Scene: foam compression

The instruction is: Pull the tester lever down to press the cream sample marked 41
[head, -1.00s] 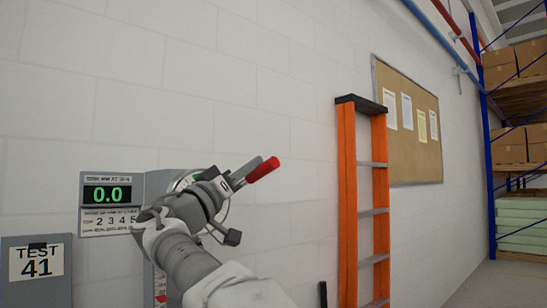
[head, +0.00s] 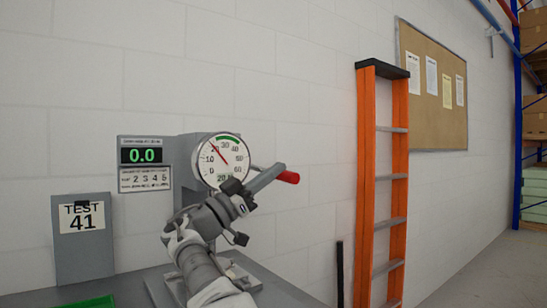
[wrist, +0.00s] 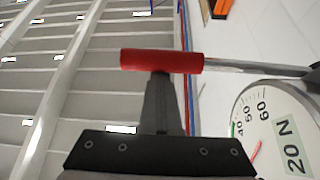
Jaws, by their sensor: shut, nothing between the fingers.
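The tester's lever has a red handle (head: 289,177) on a metal rod, sticking out to the right of the tester's dial gauge (head: 222,162). The handle also lies across the wrist view (wrist: 160,61), with its rod running right. My gripper (head: 280,170) is shut and empty, its fingers overlapping the handle in the head view. In the wrist view the fingertips (wrist: 160,78) meet the handle's near edge in the picture; I cannot tell whether they touch it. The display (head: 143,155) reads 0.0. The sign (head: 83,218) reads TEST 41. The cream sample is not visible.
The tester stands on a grey bench (head: 130,287) against a white block wall. A green item (head: 88,302) is at the lower left edge. An orange ladder (head: 367,190) leans on the wall to the right, with a dark upright bar (head: 340,272) beside it.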

